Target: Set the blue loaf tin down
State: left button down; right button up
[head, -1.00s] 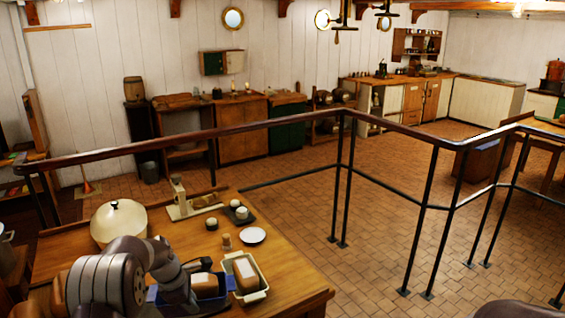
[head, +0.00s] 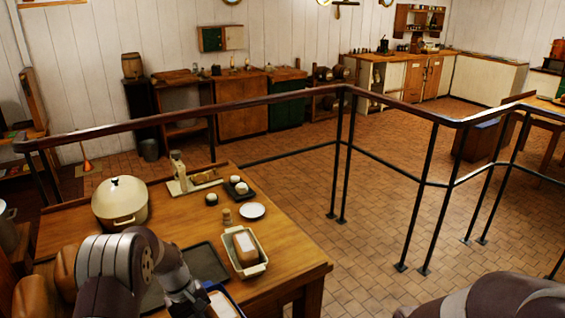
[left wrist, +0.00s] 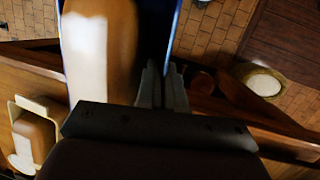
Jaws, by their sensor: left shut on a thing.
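The blue loaf tin (head: 236,300) shows at the bottom edge of the head view, partly cut off, with a pale-topped loaf in it. My left gripper (head: 190,302) is shut on the tin's wall. In the left wrist view the gripper's fingers (left wrist: 163,88) pinch the tin's blue wall (left wrist: 177,28) beside the brown loaf (left wrist: 115,40). The tin's underside is hidden, so its height over the table cannot be told. My right gripper is out of view; only part of my right arm shows at the bottom right.
The wooden table (head: 285,255) bears a dark tray (head: 207,262), a cream loaf tin with bread (head: 258,268), a small white plate (head: 252,211), a cream pot (head: 120,205) and brown loaves (head: 36,298). A railing (head: 270,98) runs behind it. The table's right front is bare.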

pick_arm(q)
jog(key=s+f+m, duration=0.1)
jog(key=m, duration=0.1)
jog(key=s+d+m+g+y, duration=0.1)
jog(key=s+m, duration=0.1)
jog(key=s+f+m, duration=0.1)
jog(key=s+m, duration=0.1)
jog(key=shift+d+f+m, duration=0.3)
jog(key=shift+m, duration=0.1)
dwell(0.3)
